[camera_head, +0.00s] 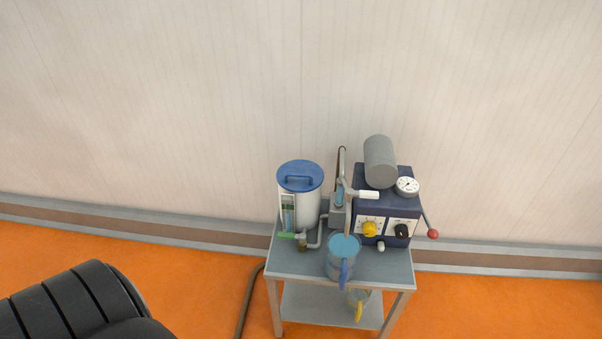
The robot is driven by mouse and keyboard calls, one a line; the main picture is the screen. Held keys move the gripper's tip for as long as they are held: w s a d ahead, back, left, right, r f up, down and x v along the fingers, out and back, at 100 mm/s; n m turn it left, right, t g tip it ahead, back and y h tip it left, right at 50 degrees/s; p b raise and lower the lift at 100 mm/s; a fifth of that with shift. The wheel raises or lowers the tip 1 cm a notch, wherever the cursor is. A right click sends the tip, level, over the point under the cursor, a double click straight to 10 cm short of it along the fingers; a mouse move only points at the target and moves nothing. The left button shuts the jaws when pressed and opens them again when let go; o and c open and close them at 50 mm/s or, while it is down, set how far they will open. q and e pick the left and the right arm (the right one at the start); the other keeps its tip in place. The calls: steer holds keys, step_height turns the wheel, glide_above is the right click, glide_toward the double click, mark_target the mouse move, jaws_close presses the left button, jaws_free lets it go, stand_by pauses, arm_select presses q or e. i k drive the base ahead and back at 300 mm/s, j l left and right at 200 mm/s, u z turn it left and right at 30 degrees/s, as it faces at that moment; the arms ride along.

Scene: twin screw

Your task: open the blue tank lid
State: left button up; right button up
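The blue tank lid (300,176) sits flat on top of a white cylindrical tank (308,214) and looks closed. A blue bar handle (298,180) stands on the lid. The tank has a level gauge strip (288,212) on its front left and a green-handled valve (287,235) at its base. It stands on the left back part of a grey metal cart. Neither of my grippers is in view.
The cart (290,262) also bears a dark blue machine (372,212) with a grey cylinder, gauge, knobs and red-tipped lever (431,231). A blue-topped jug (342,262) stands at the front. Orange floor (210,285) lies open left of the cart.

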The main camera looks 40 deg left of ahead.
mark_target(300, 176)
steer(key=u, duration=0.8)
steer(key=i+j+u, duration=0.1)
steer(key=u, duration=0.3)
steer(key=i+j+u, duration=0.15)
steer(key=u, duration=0.3)
steer(key=i+u, duration=0.15)
steer(key=u, duration=0.25)
